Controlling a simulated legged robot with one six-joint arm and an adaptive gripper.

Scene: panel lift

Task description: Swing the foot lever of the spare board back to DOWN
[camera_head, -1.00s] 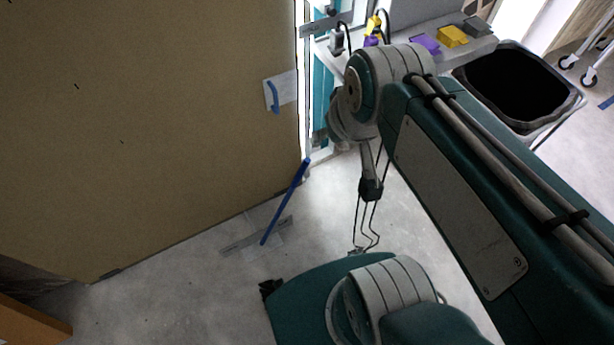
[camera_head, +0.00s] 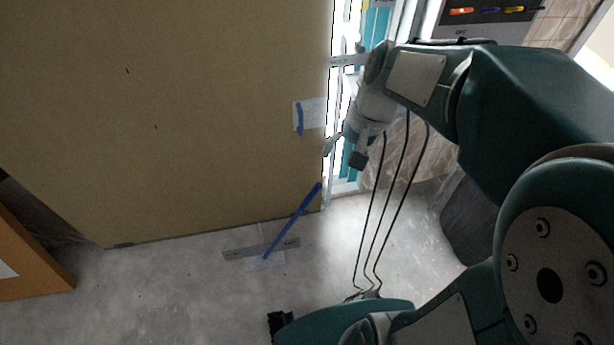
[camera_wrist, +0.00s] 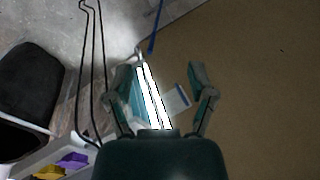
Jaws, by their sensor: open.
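The spare board appears to be the large brown panel (camera_head: 160,110) filling the left of the head view. The foot lever is a blue bar (camera_head: 293,222) low at its right corner, slanting from upper right down to a grey labelled strip (camera_head: 237,253) on the floor. The strip's lettering is too small to read. The lever also shows at the top of the wrist view (camera_wrist: 155,28). My gripper (camera_head: 344,153) is open and empty, above and right of the lever, apart from it. Its two spread fingers show in the wrist view (camera_wrist: 160,85).
A small blue handle (camera_head: 300,119) on a white patch sits at the board's right edge. A bright teal-and-white frame (camera_head: 350,120) stands behind my gripper. A dark bin (camera_wrist: 28,88) and a ledge with purple and yellow blocks (camera_wrist: 72,160) lie left in the wrist view. Floor before the lever is clear.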

